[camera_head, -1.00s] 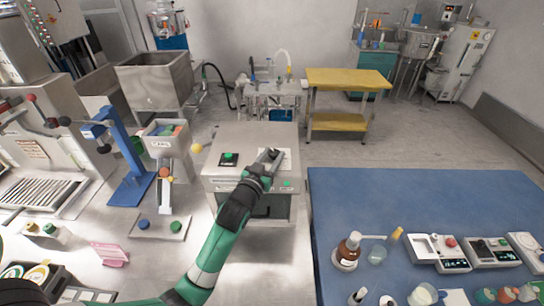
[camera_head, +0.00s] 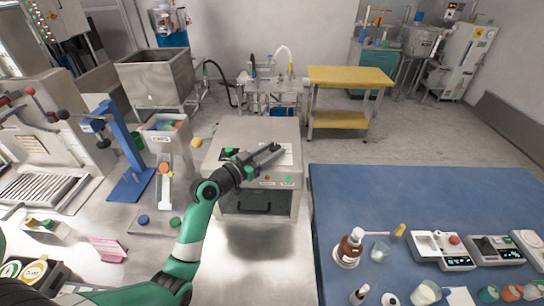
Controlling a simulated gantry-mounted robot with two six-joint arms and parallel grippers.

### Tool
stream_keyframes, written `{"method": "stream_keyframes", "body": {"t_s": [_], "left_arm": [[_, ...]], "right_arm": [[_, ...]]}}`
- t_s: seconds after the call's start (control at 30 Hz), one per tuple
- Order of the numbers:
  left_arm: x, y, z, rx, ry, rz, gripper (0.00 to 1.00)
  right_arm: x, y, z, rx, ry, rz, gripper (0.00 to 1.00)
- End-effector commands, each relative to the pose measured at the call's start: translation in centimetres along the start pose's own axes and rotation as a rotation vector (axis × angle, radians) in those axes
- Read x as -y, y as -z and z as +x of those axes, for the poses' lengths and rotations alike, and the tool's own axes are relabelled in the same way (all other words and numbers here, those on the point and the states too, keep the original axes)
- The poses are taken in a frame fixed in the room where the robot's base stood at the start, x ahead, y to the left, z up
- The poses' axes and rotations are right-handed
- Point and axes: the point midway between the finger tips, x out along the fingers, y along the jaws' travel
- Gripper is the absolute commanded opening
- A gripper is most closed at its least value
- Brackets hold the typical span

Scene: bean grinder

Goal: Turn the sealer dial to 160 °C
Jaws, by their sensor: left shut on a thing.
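The sealer (camera_head: 212,158) is a grey metal box in the middle of the head view, with a green button (camera_head: 230,152) on its top left and a pale plate (camera_head: 287,157) on its top right. My left gripper (camera_head: 275,150) lies low over that plate, its fingers pointing right and slightly back. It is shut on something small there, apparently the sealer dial. The dial and its temperature marks are hidden by the gripper or too small to read. My right gripper is not in view.
A red and a green light show on the sealer's front edge. A blue stand (camera_head: 130,165) and a box of caps (camera_head: 166,138) stand to the left. A blue table (camera_head: 400,195) with bottles and scales is to the right.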

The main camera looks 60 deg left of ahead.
Motion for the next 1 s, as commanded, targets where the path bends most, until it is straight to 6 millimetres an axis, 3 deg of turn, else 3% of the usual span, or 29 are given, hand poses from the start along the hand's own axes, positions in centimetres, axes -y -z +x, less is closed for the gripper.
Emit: {"method": "stream_keyframes", "body": {"t_s": [0.2, 0.23, 0.4, 0.77, 1.0], "left_arm": [[0.0, -0.3, 0.0, 0.010, 0.001, 0.001, 0.00], [0.0, -0.3, 0.0, 0.010, 0.001, 0.001, 0.48], [0.0, -0.1, 0.0, 0.007, 0.001, 0.001, 0.76], [0.0, 0.0, -0.6, 0.003, 0.003, 0.001, 0.76], [0.1, 0.1, -5.5, 0.004, 0.006, -0.001, 0.76]], "right_arm": [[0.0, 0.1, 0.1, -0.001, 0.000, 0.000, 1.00], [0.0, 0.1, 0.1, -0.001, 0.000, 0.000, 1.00], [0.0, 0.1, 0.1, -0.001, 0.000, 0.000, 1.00], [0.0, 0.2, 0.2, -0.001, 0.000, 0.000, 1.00], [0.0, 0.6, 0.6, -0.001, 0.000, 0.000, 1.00]]}}
